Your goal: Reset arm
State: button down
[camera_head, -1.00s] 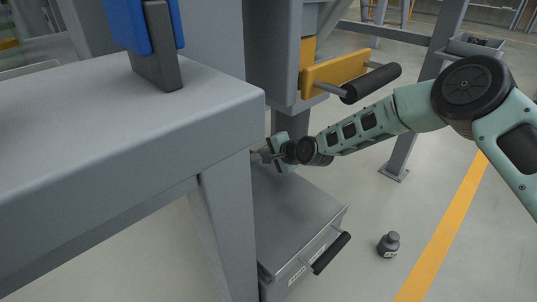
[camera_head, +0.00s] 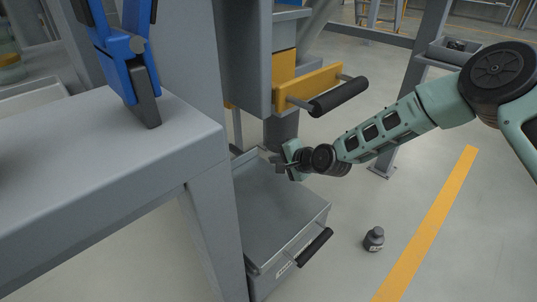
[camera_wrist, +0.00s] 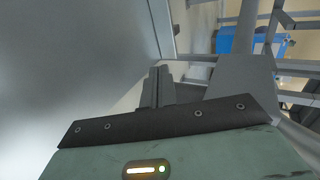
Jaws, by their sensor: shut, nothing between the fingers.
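My arm reaches in from the right of the head view. My gripper (camera_head: 268,156) is low, beside the steel column and just above the grey drawer box (camera_head: 275,205). In the wrist view my gripper (camera_wrist: 158,72) shows its fingers together with nothing held between them. A large pale grey surface fills the left of the wrist view.
A yellow slide plate with a black handle (camera_head: 338,97) juts out above my wrist. The drawer box has its own black handle (camera_head: 314,247). A grey bench (camera_head: 110,150) with a blue clamp (camera_head: 125,45) stands left. A small dark bottle (camera_head: 373,239) stands on open floor.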

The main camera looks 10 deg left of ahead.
jog(key=shift+p+v, duration=0.55)
jog(key=shift+v, duration=1.35)
jog(key=s+d+r+n+g+h, duration=0.1)
jog(key=s+d+r+n+h, duration=0.15)
jog(key=d, duration=0.55)
jog(key=s+d+r+n+g+h, duration=0.15)
jog(key=s+d+r, duration=0.25)
jog(key=d, duration=0.4)
jog(key=s+d+r+n+h, duration=0.3)
jog(key=s+d, duration=0.1)
jog(key=d, duration=0.4)
jog(key=s+d+r+g+h, duration=0.1)
jog(key=s+d+r, duration=0.2)
jog(key=s+d, duration=0.35)
jog(key=s+d+r+g+h, duration=0.1)
jog(key=s+d+r, duration=0.3)
jog(key=s+d, duration=0.3)
jog(key=s+a+r+n+g+p, duration=0.1)
jog(key=s+a+r+n+p, duration=0.2)
jog(key=s+a, duration=0.55)
jog(key=s+a+r+n+g+p, duration=0.25)
jog(key=s+a+n, duration=0.35)
jog(key=a, duration=0.5)
notch_tip(320, 180, up, 38)
jog(key=p, duration=3.6)
jog(key=shift+w+m+t+p, duration=0.2)
jog(key=shift+m+t+p, duration=0.1)
jog(key=shift+m+p, duration=0.1)
jog(key=shift+r, duration=0.15)
